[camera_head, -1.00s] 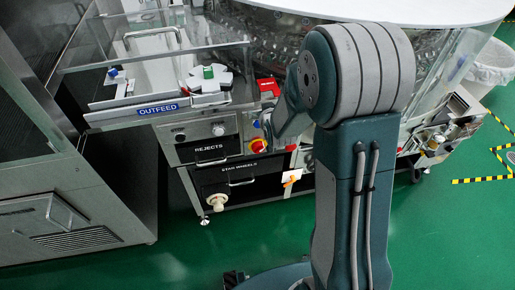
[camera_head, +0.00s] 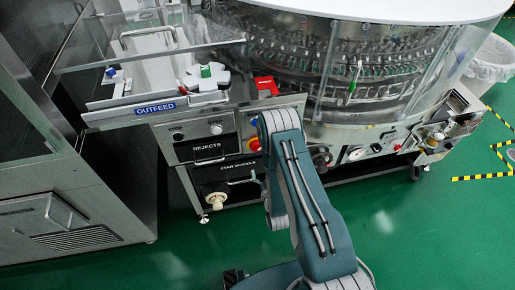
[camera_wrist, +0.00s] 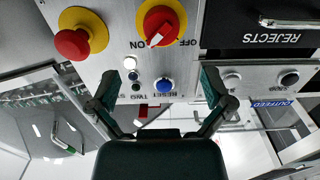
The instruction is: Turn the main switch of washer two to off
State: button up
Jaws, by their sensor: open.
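The main switch (camera_wrist: 160,22) is a red rotary knob on a yellow disc with ON and OFF labels below it, upside down in the wrist view. The lower end of its handle lies by ON. In the head view a red and yellow part of the switch (camera_head: 254,145) shows beside my arm. My gripper (camera_wrist: 160,78) is open and empty, fingers spread wide. The switch lies above and beyond the gap between the fingertips, apart from them. A partly covered label includes the word TWO. In the head view my arm hides the gripper.
A red mushroom button (camera_wrist: 73,42) on a yellow base sits left of the switch. A blue RESET button (camera_wrist: 164,85) shows between the fingers. The REJECTS panel (camera_head: 208,148) and the clear-walled round washer (camera_head: 355,65) flank the panel. Green floor (camera_head: 420,240) is open at the right.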

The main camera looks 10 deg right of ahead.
aim_at(257, 148)
jog(key=w, duration=1)
jog(key=shift+w+a, duration=0.1)
jog(key=shift+w, duration=0.25)
jog(key=shift+c, duration=0.3)
jog(key=c, duration=1)
